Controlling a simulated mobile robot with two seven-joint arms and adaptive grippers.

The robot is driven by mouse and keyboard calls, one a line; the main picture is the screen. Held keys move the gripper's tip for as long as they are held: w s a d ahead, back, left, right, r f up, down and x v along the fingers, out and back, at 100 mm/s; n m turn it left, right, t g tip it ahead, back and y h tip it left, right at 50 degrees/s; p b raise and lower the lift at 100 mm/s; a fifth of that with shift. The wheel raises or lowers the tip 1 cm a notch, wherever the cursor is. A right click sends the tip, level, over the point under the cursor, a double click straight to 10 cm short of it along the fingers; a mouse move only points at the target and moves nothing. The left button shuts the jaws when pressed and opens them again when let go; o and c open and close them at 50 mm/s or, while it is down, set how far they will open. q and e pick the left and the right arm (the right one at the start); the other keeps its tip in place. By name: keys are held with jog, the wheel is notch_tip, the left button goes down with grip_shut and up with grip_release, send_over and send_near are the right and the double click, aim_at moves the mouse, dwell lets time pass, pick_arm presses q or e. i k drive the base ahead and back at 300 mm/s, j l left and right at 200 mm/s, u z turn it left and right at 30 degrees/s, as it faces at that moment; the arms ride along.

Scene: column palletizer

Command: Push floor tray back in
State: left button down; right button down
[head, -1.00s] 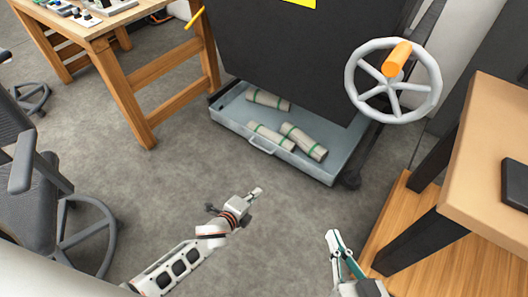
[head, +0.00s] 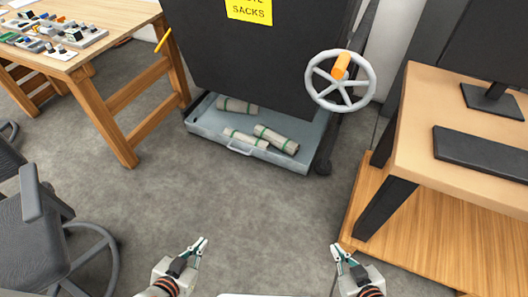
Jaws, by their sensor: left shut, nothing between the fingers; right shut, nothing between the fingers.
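The floor tray (head: 209,132) is a shallow grey-blue drawer low under a big black cabinet (head: 255,62). Its front part sticks out past the cabinet, and its back is hidden beneath it. A handle (head: 240,150) is on its front face. Several rolled pale sacks with green bands (head: 275,138) lie in it. My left gripper (head: 200,243) is shut and empty above the floor at the lower left. My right gripper (head: 337,248) is shut and empty at the lower right. Both are well short of the tray and touch nothing.
A grey handwheel with an orange knob (head: 341,82) is on the cabinet's right. A wooden workbench (head: 118,92) stands at left, an office chair (head: 40,235) at lower left. A desk with a keyboard (head: 478,152) is at right. The floor (head: 240,205) before the tray is clear.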

aim_at(210, 123)
jog(key=i+j+u, duration=0.25)
jog(key=i+j, duration=1.4)
jog(key=i, duration=0.3)
jog(key=i+j, duration=0.15)
jog(key=i, duration=0.35)
